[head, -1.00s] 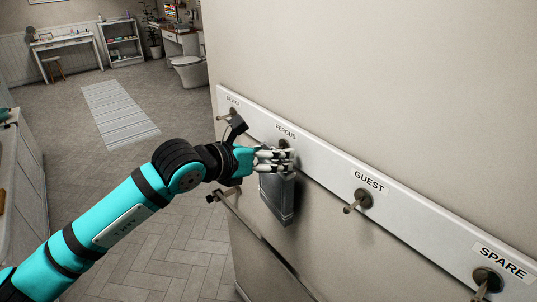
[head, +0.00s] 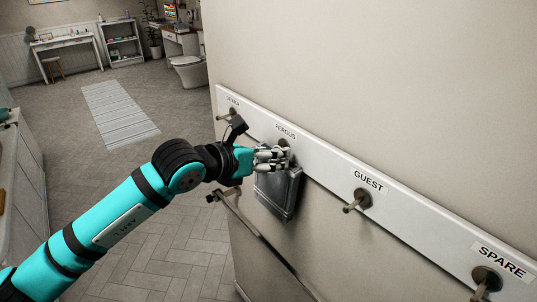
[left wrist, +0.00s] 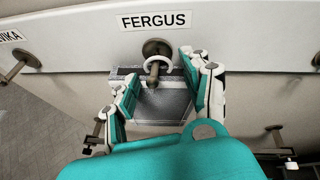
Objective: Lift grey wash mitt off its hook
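The grey wash mitt (head: 277,192) hangs below the hook labelled FERGUS, slightly tilted. In the left wrist view the mitt (left wrist: 165,104) lies between and behind my fingers, and its pale loop (left wrist: 146,61) is around the hook (left wrist: 154,72). My left gripper (head: 286,157) is at the hook, over the top of the mitt. In the left wrist view the gripper's fingers (left wrist: 158,80) are spread apart on either side of the hook and loop. Its fingertips hide part of the hook in the head view. My right gripper is not in view.
The white hook rail (head: 318,162) runs along the wall, with a GUEST hook (head: 357,200) and a SPARE hook (head: 486,281) to the right. A bar (head: 238,217) sits below the rail. The floor beyond, with a striped rug (head: 119,114), is open.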

